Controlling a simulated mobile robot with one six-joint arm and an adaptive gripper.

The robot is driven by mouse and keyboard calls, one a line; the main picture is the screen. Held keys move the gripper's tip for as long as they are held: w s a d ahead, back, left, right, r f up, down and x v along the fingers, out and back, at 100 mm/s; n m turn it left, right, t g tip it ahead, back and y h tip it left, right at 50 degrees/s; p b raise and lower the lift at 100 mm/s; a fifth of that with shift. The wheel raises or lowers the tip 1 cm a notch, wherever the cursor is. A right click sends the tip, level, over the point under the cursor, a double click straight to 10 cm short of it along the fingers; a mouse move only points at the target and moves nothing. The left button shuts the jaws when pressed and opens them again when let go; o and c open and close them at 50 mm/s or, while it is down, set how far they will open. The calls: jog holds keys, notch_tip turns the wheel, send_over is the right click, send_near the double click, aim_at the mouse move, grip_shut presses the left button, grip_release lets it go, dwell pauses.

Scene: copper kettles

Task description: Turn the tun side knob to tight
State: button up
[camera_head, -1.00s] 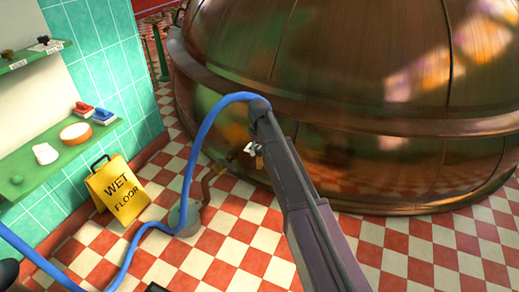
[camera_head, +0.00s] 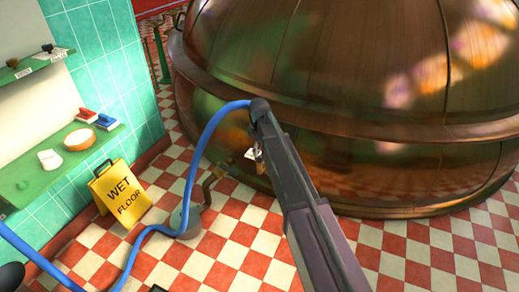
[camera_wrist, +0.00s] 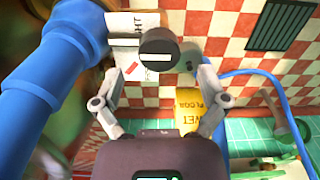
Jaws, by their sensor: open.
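The tun (camera_head: 345,165) is a large copper vessel filling the right of the head view. The side knob (camera_wrist: 158,58) is a round dark knob with a white bar across its face, near the top centre of the wrist view. A pale label plate (camera_wrist: 136,24) with partly visible lettering ending in "HT" lies behind it; it is a small white patch in the head view (camera_head: 253,154). My gripper (camera_wrist: 159,79) is open, one finger on each side of the knob, with visible gaps. In the head view my arm hides most of the gripper and knob.
A blue hose (camera_head: 207,135) arches from my arm's end to the left. A yellow wet-floor sign (camera_head: 121,197) stands by the green-tiled wall, below shelves (camera_head: 45,170) holding small items. A brown pipe (camera_head: 211,184) runs low beside the tun.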

aim_at(259, 154)
jog(key=shift+r+p, duration=5.15)
jog(key=shift+r, duration=0.35)
jog(key=s+d+r+m+p, duration=0.8)
jog(key=s+d+r+p, duration=0.3)
jog(key=s+d, duration=0.3)
jog(key=shift+d, duration=0.7)
jog(key=shift+s+r, duration=0.1)
jog(key=s+d+r+m+p, duration=0.6)
jog(key=s+d+r+p, duration=0.2)
jog(key=s, duration=0.4)
jog(key=shift+r+m+p, duration=0.2)
jog(key=shift+m+p, duration=0.1)
jog(key=shift+w, duration=0.1)
